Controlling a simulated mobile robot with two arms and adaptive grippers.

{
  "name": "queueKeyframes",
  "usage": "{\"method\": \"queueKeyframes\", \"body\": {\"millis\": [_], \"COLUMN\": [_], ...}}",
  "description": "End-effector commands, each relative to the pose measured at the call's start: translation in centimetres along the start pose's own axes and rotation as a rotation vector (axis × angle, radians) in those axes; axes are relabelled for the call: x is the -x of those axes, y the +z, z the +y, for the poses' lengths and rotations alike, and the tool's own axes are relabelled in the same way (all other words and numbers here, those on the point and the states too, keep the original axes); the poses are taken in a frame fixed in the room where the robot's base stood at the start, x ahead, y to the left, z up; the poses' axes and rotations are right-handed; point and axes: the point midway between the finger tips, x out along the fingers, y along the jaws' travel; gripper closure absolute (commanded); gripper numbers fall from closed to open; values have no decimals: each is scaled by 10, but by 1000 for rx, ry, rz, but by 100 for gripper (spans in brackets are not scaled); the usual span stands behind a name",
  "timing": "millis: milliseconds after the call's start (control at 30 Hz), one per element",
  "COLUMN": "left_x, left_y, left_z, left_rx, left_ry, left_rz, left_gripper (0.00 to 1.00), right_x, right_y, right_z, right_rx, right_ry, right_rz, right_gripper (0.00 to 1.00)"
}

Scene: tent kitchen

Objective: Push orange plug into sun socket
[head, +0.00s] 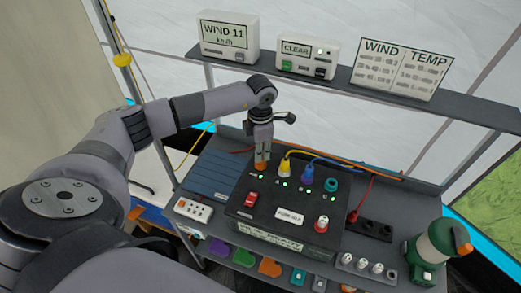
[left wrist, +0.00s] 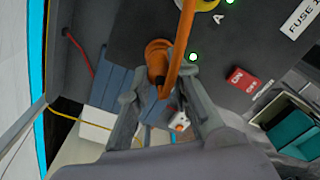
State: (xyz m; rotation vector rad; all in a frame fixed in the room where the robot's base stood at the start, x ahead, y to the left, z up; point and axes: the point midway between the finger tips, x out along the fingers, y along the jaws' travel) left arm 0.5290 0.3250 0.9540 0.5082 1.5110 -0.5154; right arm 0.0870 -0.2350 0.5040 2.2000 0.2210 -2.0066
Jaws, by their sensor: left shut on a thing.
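My left gripper (head: 262,152) points down over the back left of a dark control box, its fingers shut on the orange plug (head: 261,166). In the left wrist view the fingers (left wrist: 163,84) close around the orange plug (left wrist: 157,57), whose orange cable crosses in front. The plug is at the leftmost socket position, left of the yellow plug (head: 284,168). That socket and any sun mark are hidden under plug and fingers. I cannot tell how deep the plug sits. A green light (left wrist: 193,57) glows beside it. My right gripper is out of view.
A red switch (head: 251,198) and a red-and-white knob (head: 321,224) stand in front. A green lantern (head: 430,250) is at right. A shelf (head: 350,85) with displays runs behind.

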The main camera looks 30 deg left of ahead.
Motion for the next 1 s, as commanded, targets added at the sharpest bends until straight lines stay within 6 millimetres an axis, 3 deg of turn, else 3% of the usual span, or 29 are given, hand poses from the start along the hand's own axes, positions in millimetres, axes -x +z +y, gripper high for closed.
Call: {"method": "queueKeyframes", "body": {"millis": [67,100,433,767,1000], "left_x": [-2,-2,-2,0,32], "left_y": [0,0,0,0,1], "left_z": [0,0,0,0,1], "left_rx": [0,0,0,0,-1], "left_ry": [0,0,0,0,3], "left_rz": [0,0,0,0,-4], "left_gripper": [100,80,58,57,57], "right_x": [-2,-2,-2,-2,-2], "right_y": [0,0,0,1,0], "right_z": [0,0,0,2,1], "right_rx": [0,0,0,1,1], "right_ry": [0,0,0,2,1], "right_rz": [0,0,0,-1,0], "right_gripper": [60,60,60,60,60]}}
